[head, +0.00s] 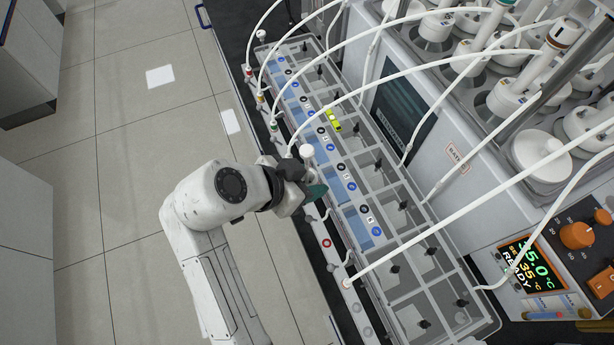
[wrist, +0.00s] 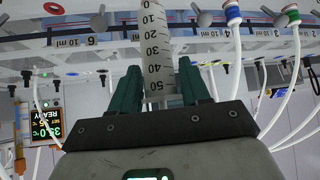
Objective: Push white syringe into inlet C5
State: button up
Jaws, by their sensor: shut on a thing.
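My gripper (wrist: 162,90) has dark green fingers and is shut around the white syringe (wrist: 158,45) in the wrist view. The syringe's barrel carries black marks from 0 to 50; its far end runs out of the top of the picture. In the head view my gripper (head: 312,191) is beside the inlet rail, with the syringe mostly hidden by it. Grey inlets (wrist: 204,18) show on both sides of the syringe in the wrist view. I cannot read which one is C5, nor tell whether the tip touches an inlet.
Clear chambers (head: 375,185) stand along the rail, with a yellow-green object (head: 333,121) among them. White tubes (head: 450,235) arch over them, close to my gripper. A display panel (head: 524,263) is at the lower right. The floor (head: 130,150) at left is open.

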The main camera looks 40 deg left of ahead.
jog(key=o, duration=1.1)
jog(key=shift+c, duration=0.2)
jog(key=shift+s, duration=0.1)
jog(key=b+v, duration=0.2)
jog(key=v, duration=0.8)
jog(key=shift+s+r, duration=0.15)
jog(key=shift+r, duration=0.2)
jog(key=shift+s+a, duration=0.1)
